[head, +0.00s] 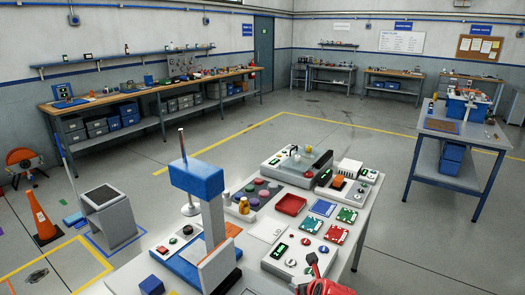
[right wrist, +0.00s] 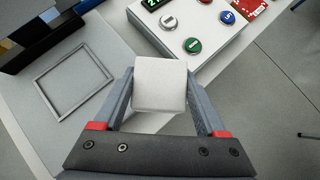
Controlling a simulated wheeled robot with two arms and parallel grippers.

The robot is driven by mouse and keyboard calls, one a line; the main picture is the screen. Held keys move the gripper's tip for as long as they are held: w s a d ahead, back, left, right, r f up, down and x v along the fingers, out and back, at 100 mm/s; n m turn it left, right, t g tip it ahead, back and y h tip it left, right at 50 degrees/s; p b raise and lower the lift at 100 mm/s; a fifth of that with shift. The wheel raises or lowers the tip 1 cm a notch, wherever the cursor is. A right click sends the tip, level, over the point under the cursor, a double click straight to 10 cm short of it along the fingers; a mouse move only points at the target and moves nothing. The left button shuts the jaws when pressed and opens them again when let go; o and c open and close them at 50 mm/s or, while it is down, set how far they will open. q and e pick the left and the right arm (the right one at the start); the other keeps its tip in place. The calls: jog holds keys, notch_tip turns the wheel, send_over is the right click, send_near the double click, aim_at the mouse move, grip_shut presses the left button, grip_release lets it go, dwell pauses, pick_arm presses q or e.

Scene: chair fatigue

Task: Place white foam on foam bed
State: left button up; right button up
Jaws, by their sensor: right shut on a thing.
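The white foam (right wrist: 160,84) is a pale block with rounded edges in the right wrist view. My right gripper (right wrist: 160,98) is shut on it, with one grey finger along each side. In the head view, a red part of my right arm (head: 330,287) shows at the bottom edge; the foam cannot be made out there. I cannot tell whether this frame is the foam bed. My left gripper is not in view.
A blue-topped test stand (head: 197,178) rises from the white table (head: 345,222). A white control box with round buttons (head: 300,252) stands near my right gripper. A red tray (head: 290,205) and coloured plates lie behind. An orange cone (head: 42,220) stands on the floor at left.

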jog(key=s+d+f+m+h+b, duration=0.1)
jog(key=s+d+f+m+b, duration=0.1)
jog(key=s+d+f+b, duration=0.1)
notch_tip(320, 180, down, 2)
jog(key=shift+s+d+f+h+b, duration=0.25)
jog(key=shift+d+h+b, duration=0.25)
jog(key=shift+d, duration=0.4)
jog(key=shift+d, duration=0.1)
dwell(0.4)
dwell(0.6)
dwell(0.3)
jog(key=shift+r, duration=0.1)
dwell(0.3)
